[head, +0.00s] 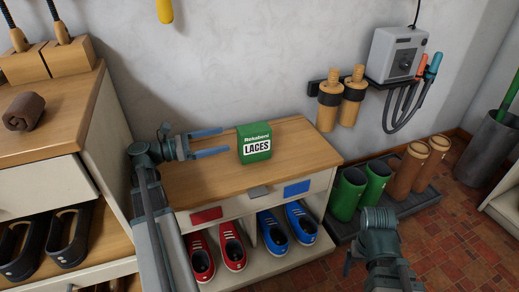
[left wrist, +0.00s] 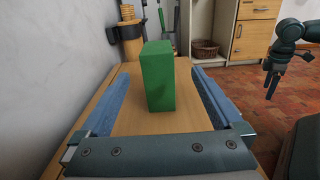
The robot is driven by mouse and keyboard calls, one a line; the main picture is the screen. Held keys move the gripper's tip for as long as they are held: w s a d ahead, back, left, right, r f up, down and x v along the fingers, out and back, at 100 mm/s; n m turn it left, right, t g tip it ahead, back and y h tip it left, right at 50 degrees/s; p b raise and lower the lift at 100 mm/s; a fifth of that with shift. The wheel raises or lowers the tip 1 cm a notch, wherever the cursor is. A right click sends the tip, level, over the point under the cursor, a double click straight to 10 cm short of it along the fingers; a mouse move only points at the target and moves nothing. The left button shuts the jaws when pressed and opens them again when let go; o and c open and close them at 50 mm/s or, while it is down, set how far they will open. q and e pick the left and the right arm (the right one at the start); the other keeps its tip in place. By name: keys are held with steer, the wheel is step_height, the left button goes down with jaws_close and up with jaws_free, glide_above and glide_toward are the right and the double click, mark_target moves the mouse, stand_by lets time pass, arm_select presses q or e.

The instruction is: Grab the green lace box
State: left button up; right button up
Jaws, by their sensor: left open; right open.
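The green lace box (head: 255,143), with a white "LACES" label, stands upright on the wooden top of a low shoe bench (head: 296,147). In the left wrist view the green box (left wrist: 158,78) stands ahead, between the lines of the two blue fingers. My left gripper (head: 217,142) is open just to the left of the box, its fingers pointing at it. The fingertips look close to the box's near side; I cannot tell whether they touch it. My right gripper (head: 371,262) is open and empty, low at the right, away from the bench.
Red shoes (head: 232,245) and blue shoes (head: 300,222) sit under the bench top. A wall stands close behind. A wooden cabinet (head: 60,115) is at the left. Boots (head: 350,192) stand on a dark tray at the right. The bench top around the box is clear.

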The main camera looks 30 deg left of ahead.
mark_target(239, 135)
arm_select(q)
steer(key=x, duration=0.6)
steer(key=shift+d, duration=0.1)
steer(key=shift+x, duration=2.95)
steer(key=shift+w+a, duration=0.15)
steer(key=shift+a, duration=0.05)
steer(key=c, duration=1.5)
steer(key=shift+r, duration=0.1)
